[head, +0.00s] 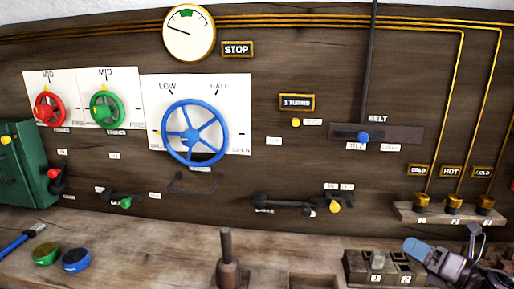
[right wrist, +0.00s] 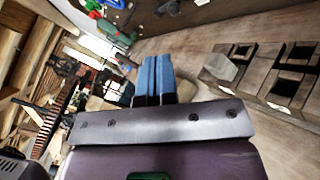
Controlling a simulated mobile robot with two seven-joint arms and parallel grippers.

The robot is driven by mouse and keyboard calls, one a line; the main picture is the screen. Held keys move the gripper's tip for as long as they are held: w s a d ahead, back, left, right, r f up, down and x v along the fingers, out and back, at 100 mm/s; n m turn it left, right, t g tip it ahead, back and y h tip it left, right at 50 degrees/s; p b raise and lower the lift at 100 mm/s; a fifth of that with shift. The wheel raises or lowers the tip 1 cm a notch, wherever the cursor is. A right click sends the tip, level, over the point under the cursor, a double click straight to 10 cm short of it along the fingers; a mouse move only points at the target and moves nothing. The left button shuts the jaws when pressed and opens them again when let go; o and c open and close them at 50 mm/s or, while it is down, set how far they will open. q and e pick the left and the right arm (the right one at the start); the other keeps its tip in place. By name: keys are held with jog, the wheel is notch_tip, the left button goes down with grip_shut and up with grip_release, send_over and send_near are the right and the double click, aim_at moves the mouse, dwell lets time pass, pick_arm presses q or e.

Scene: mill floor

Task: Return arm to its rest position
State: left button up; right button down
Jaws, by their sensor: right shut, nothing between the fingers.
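My right gripper (head: 411,246) is at the lower right of the head view, above the bench beside the slotted wooden block (head: 354,262). Its blue fingers are shut with nothing between them. The right wrist view also shows the shut fingers (right wrist: 153,72), pointing over the bench, with the block to their right. My right arm comes in from the lower right edge.
The wooden panel carries a red wheel (head: 49,109), a green wheel (head: 106,108), a large blue wheel (head: 195,132) and a belt lever (head: 362,137). A wooden-handled tool (head: 227,262) stands upright on the bench. Green (head: 46,255) and blue (head: 76,261) round pieces lie left.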

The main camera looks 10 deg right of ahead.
jog(key=s+a+f+m+g+h, duration=0.15)
jog(key=s+f+m+h, duration=0.45)
jog(key=m, duration=0.6)
jog(key=s+a+f+m+g+h, duration=0.1)
jog(key=s+f+m+g+h, duration=0.1)
jog(key=s+f+m+h, duration=0.75)
jog(key=s+a+f+m+g+y, duration=0.4)
jog(key=s+a+m+g+y, duration=0.2)
jog(key=s+a+m+g, duration=0.55)
jog(key=w+a+f+t, duration=0.1)
jog(key=w+f+t, duration=0.7)
jog(key=f+t, duration=0.1)
jog(key=shift+f+t, duration=0.2)
jog(key=shift+t, duration=0.3)
